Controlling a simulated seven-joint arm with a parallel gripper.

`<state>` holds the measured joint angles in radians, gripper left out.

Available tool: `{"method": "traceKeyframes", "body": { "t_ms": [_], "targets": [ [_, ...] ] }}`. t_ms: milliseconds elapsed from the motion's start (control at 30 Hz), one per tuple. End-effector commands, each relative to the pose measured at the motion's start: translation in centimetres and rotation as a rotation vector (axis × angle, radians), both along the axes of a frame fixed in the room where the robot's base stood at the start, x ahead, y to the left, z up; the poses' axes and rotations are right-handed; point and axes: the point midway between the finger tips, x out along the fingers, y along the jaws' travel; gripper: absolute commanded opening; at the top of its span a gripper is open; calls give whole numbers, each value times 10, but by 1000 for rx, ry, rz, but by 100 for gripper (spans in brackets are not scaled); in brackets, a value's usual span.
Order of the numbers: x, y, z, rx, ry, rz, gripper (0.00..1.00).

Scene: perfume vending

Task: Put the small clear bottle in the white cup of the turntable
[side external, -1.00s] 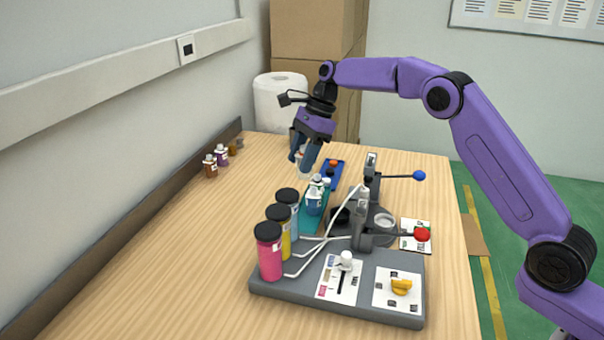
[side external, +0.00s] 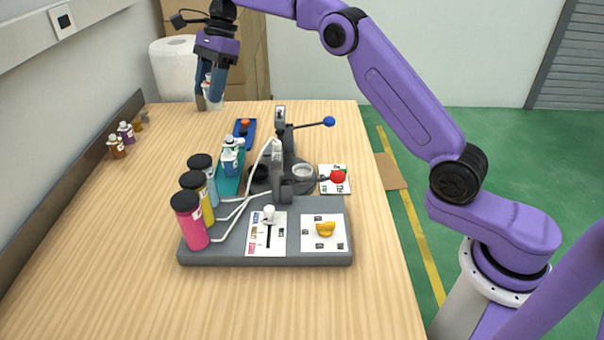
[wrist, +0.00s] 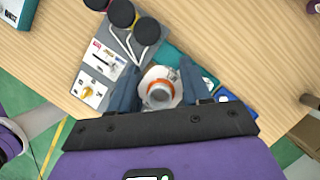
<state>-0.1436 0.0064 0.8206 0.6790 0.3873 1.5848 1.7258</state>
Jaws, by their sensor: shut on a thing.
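My gripper (side external: 209,98) is shut on the small clear bottle (side external: 214,92), high above the far part of the table, near the paper roll. In the wrist view the bottle (wrist: 160,90) sits between the fingers, seen from above, with an orange ring at its top. In the side view the fingers partly hide it. The white cup (side external: 302,171) is on the dark turntable (side external: 268,187), to the right of and nearer than my gripper. I cannot make out the cup in the wrist view.
Two levers, with blue (side external: 329,122) and red (side external: 338,177) knobs, rise by the turntable. Pink (side external: 191,225), yellow and light-blue bottles with tubes stand at the left. A teal tray (side external: 228,187) holds small bottles. A blue tray (side external: 238,141) lies behind.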

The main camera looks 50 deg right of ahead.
Motion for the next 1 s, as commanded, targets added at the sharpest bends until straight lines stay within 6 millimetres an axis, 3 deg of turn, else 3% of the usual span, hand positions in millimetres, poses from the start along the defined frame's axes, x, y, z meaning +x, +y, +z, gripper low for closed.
{"method": "traceKeyframes", "body": {
  "t_ms": [467, 767, 1000],
  "targets": [
    [-33, -59, 17, -3, -1, -5, 18],
    [-88, -113, 23, -4, -2, -3, 18],
    [-142, -146, 18, -3, -3, -2, 18]
  ]
}}
